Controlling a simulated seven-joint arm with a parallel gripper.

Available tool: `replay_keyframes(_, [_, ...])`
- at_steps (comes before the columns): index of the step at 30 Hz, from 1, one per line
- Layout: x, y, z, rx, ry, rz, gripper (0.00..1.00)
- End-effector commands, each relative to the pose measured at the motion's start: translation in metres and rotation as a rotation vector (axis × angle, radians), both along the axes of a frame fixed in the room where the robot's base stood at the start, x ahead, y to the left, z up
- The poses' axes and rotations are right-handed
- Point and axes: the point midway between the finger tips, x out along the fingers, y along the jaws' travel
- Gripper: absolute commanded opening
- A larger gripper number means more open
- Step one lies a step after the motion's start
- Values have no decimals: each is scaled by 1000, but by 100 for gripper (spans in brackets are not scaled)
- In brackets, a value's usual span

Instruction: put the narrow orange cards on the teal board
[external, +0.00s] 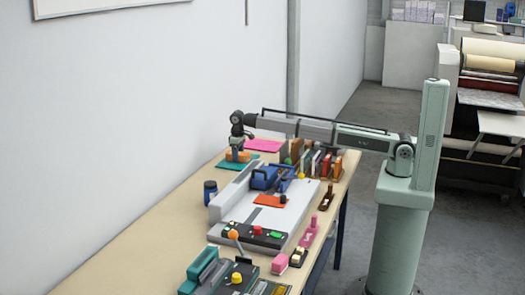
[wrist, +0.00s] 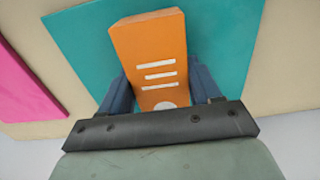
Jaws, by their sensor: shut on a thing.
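My gripper (external: 237,153) is at the far end of the table, over the teal board (external: 255,164). In the wrist view the two blue fingers of my gripper (wrist: 161,84) are shut on a narrow orange card (wrist: 150,45) with white lines and a white dot. The card lies over the teal board (wrist: 220,40); I cannot tell whether it touches it. Orange also shows under my gripper in the external view. Another flat orange piece (external: 270,201) lies on the grey machine; its exact shape is too small to tell.
A pink board (external: 264,146) lies beside the teal one, also in the wrist view (wrist: 25,85). The grey machine (external: 225,208) with a blue part fills mid-table. A dark blue jar (external: 210,193) stands left; a row of coloured upright items (external: 318,163) stands right.

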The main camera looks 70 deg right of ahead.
Motion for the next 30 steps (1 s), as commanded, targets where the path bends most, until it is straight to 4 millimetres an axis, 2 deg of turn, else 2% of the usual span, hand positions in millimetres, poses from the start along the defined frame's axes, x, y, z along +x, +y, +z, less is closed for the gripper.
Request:
replay_keyframes(1, [0, 0, 0, 0, 0, 0, 66])
replay_keyframes(8, [0, 0, 0, 0, 0, 0, 88])
replay_keyframes(19, [0, 0, 6, 0, -1, 0, 88])
replay_keyframes(23, [1, 0, 23, 0, -3, 0, 88])
replay_keyframes(30, [1, 0, 68, 0, -3, 0, 88])
